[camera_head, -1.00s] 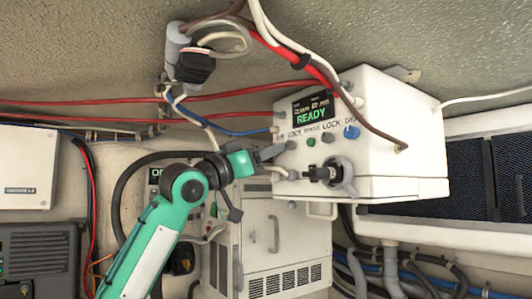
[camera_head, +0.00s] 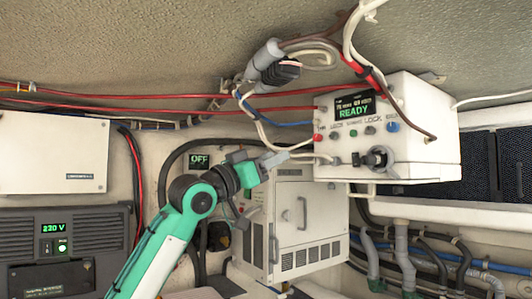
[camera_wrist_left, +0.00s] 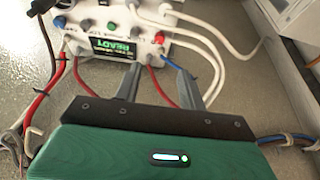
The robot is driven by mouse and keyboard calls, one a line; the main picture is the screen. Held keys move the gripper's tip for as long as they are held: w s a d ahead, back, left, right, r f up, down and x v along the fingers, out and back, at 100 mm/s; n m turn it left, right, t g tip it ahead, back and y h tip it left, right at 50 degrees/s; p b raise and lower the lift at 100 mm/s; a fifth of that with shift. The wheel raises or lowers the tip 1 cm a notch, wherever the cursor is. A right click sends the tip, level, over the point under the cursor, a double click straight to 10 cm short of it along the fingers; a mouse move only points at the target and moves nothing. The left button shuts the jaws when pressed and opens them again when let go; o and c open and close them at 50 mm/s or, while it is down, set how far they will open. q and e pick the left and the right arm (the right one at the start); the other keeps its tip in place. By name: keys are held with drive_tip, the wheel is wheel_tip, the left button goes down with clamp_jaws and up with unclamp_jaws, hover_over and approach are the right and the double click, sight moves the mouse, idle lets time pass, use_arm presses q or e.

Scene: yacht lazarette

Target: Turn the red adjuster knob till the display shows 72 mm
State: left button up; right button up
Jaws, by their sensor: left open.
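The white control box (camera_head: 415,120) hangs at the right, with a black display (camera_head: 355,106) reading READY in green. Smaller lines above that word are too small to read. The red knob (camera_head: 318,138) sits at the lower left of the box's front. In the left wrist view the red knob (camera_wrist_left: 159,38) shows ahead of the fingers, slightly right of the display (camera_wrist_left: 116,48). My left gripper (camera_head: 312,149) is open, its fingertips close to the red knob in the head view. In the wrist view the left gripper (camera_wrist_left: 160,75) is empty, with a gap to the knob.
A blue knob (camera_head: 393,127), a green button (camera_head: 353,133) and a black rotary switch (camera_head: 377,157) share the box's front. Red, white and blue cables run around the box. A white cabinet (camera_head: 290,225) stands below, and a dark unit reading 230 V (camera_head: 55,240) is at left.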

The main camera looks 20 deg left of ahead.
use_arm(q)
drive_tip(key=shift+s+f, duration=0.1)
drive_tip(key=shift+f, duration=0.1)
idle(0.4)
